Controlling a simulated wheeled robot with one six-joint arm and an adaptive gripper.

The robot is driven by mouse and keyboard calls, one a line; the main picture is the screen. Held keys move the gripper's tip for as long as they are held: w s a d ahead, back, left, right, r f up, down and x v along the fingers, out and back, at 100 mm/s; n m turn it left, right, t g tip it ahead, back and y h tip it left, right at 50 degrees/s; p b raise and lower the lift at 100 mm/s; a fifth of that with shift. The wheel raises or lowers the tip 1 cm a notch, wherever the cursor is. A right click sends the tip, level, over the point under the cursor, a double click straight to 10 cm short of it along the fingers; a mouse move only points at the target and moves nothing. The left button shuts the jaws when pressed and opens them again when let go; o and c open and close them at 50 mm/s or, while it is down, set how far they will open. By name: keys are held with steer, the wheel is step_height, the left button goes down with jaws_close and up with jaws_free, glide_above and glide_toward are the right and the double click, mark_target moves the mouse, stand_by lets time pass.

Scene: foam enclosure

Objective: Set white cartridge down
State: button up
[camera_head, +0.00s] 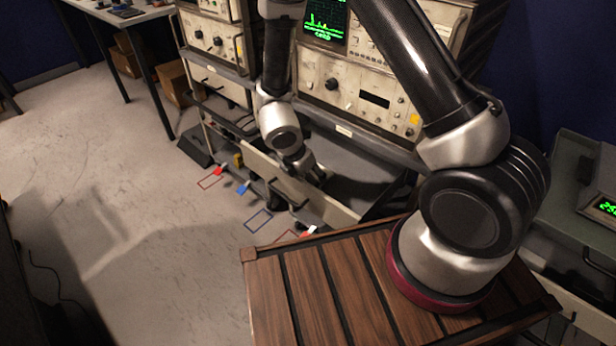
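I cannot make out a white cartridge for certain.
The open drawer (345,214) juts out from the rack. Red and blue outlines (258,220) mark the floor, with red (217,171) and blue (243,188) tabs near them. Cardboard boxes (173,82) stand under the left table. The floor at left is clear.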

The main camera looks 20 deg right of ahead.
steer(key=shift+f, duration=0.25)
steer(key=shift+f, duration=0.15)
steer(key=o, duration=1.1)
steer(key=v, duration=1.2)
